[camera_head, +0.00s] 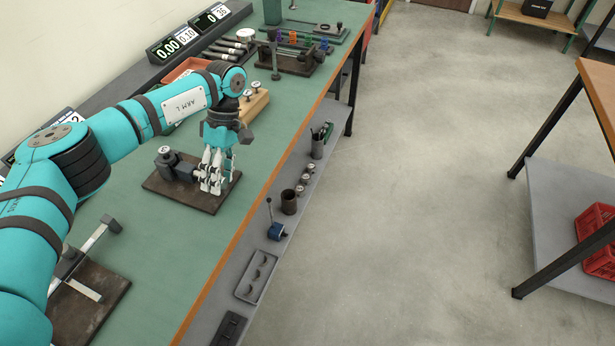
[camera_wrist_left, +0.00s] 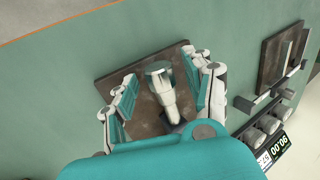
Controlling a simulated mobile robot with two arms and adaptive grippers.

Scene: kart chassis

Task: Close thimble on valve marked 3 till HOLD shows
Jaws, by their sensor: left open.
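My left gripper (camera_head: 213,186) is open and points down over a dark base plate (camera_head: 155,187) on the green bench. In the left wrist view its fingers (camera_wrist_left: 160,100) stand on either side of a pale, stepped cylinder (camera_wrist_left: 165,92), probably the thimble, with visible gaps. The same plate (camera_wrist_left: 112,85) lies beneath. On the plate, left of the gripper, stands a dark fixture (camera_head: 168,166) with a pale round top. Its mark is too small to read. Several white-topped valves (camera_head: 250,94) stand in a wooden block behind the gripper. No HOLD is readable. My right gripper is out of view.
A second dark plate (camera_head: 90,305) with a silver frame lies at the near left. Digital readouts (camera_head: 175,44) stand along the back ledge. A rack (camera_head: 290,58) stands farther along the bench. A grey lower shelf (camera_head: 215,300) holds small parts. The floor to the right is clear.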

